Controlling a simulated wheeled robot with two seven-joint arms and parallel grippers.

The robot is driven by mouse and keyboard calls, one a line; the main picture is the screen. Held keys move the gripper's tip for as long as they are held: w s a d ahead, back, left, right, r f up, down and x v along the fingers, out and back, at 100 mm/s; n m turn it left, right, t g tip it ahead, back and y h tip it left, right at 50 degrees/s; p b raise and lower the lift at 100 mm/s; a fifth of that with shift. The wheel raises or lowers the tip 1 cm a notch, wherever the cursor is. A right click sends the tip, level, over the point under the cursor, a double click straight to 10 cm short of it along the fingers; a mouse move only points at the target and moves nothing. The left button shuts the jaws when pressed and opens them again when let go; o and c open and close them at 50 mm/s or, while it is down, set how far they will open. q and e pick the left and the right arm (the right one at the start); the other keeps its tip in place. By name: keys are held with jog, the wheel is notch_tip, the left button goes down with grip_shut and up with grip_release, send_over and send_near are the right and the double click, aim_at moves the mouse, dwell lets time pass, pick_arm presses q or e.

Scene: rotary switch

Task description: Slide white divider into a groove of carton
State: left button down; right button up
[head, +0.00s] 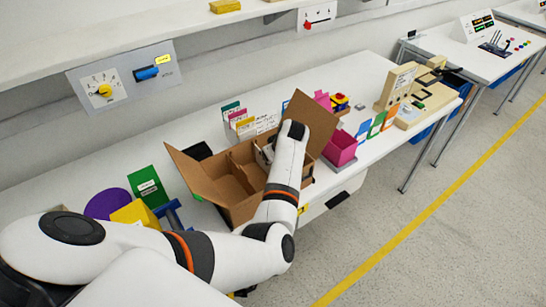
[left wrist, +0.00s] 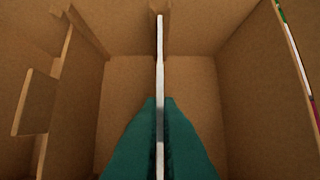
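The open cardboard carton (head: 241,211) stands on the bench with its flaps spread. My left arm reaches over it from the left, and the arm hides most of my left gripper in the head view. In the left wrist view the teal fingers of my left gripper (left wrist: 159,103) are shut on the white divider (left wrist: 160,52), seen edge-on as a thin upright strip. The divider is over or within the carton's interior (left wrist: 120,80). Its far end lines up closely with a narrow strip on the far wall; I cannot tell whether it sits in a groove. My right gripper is not in view.
A green card (head: 148,187), purple round object (head: 106,203) and yellow block (head: 136,213) lie left of the carton. Labelled file cards (head: 245,126) stand behind it. A pink bin (head: 341,148) is close on its right. A brown wall stands left in the wrist view.

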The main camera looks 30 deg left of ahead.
pick_arm(q)
jog(key=c, duration=1.6)
grip_release()
jog(key=shift+o, duration=0.2)
notch_tip(320, 180, up, 8)
jog(key=p, duration=0.7)
